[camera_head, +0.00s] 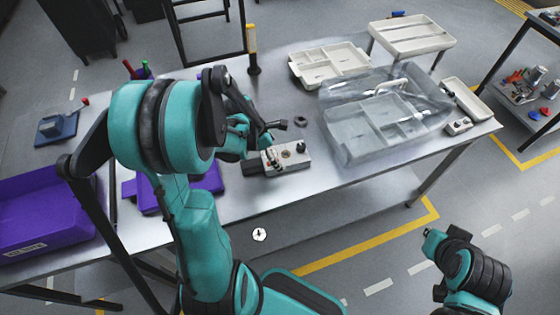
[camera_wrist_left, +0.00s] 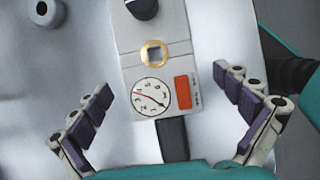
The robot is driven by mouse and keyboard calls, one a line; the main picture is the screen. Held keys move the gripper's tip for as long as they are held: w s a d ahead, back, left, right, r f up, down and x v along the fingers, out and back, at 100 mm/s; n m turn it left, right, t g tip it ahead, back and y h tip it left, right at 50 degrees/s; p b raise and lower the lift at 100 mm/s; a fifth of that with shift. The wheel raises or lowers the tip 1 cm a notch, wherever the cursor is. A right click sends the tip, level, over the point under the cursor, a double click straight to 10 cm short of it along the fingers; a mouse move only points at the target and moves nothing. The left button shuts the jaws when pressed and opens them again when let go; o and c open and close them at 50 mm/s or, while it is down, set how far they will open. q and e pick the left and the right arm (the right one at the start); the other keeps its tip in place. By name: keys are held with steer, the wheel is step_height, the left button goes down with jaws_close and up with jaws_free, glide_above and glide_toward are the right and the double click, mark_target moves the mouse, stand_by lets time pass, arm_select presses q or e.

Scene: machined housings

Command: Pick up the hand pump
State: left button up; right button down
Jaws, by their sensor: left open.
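The hand pump (camera_head: 284,159) is a light grey block with a round dial and a black knob, lying on the steel table. In the left wrist view the hand pump (camera_wrist_left: 158,62) shows its white gauge, a brass ring with a square hole, a red-orange patch and a black strip at its near end. My left gripper (camera_head: 262,140) is close above it. In the left wrist view my left gripper (camera_wrist_left: 163,84) is open, one finger on each side of the pump, with gaps to both sides. Of my right arm, only a teal and black part shows at the lower right.
A large clear bin (camera_head: 345,150) stands right of the pump, with beige trays (camera_head: 362,52) behind it. A dark nut-like part (camera_head: 301,122) lies behind the pump. A purple crate (camera_head: 80,215) is at the left, with a blue device (camera_head: 58,127) behind it.

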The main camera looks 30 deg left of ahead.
arm_select(q)
steer(key=x, duration=0.2)
steer(key=shift+w+d+f+b, duration=0.1)
steer(key=shift+w+f+b, duration=0.1)
steer(key=shift+f+b, duration=0.15)
steer(key=shift+s, duration=0.1)
steer(key=shift+c, duration=1.3)
steer(key=c, duration=1.3)
steer(key=shift+r, duration=0.15)
